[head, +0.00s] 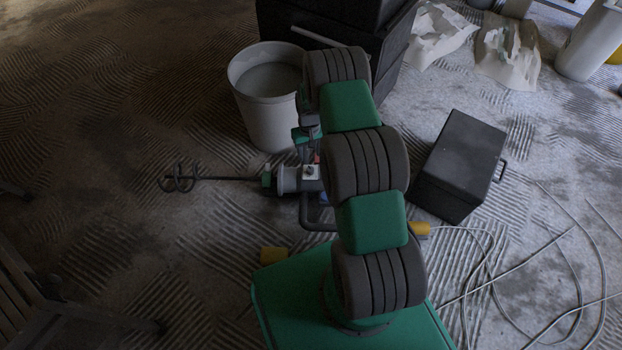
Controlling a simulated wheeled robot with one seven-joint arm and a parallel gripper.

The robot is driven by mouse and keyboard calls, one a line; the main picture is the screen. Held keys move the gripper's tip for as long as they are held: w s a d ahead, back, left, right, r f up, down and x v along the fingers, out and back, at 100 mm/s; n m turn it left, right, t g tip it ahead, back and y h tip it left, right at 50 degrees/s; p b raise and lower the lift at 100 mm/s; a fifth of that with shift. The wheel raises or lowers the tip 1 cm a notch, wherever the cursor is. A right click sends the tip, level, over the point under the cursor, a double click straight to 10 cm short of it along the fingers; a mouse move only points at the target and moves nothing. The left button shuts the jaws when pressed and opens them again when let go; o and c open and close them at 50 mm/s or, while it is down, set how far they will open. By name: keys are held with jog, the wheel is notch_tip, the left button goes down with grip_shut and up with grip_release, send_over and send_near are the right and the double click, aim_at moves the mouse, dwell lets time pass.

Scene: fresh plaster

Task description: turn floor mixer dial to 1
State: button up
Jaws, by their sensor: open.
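The floor mixer (289,179) lies on its side on the ridged floor, left of my arm. Its dark shaft and spiral paddle (181,178) point left. The dial (309,171) is a small dark knob on a pale plate on the mixer's body; its marks are too small to read. My gripper (303,154) points down just above and behind the dial, open with nothing seen between its fingers. It is small and partly hidden by my arm, and I cannot tell whether it touches the mixer. My arm also hides the mixer's right part.
A pale bucket (262,112) stands close behind the mixer, with dark stacked crates (388,60) beyond. A black box (465,160) stands to the right. Loose cable (490,270) lies at right, crumpled sacks (508,52) at the back.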

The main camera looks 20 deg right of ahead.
aim_at(311, 168)
notch_tip(311, 168, down, 9)
jog(key=b, duration=0.2)
jog(key=shift+d+f+b, duration=0.1)
jog(key=shift+f+b, duration=0.1)
jog(key=shift+b, duration=0.15)
grip_shut()
dwell(0.3)
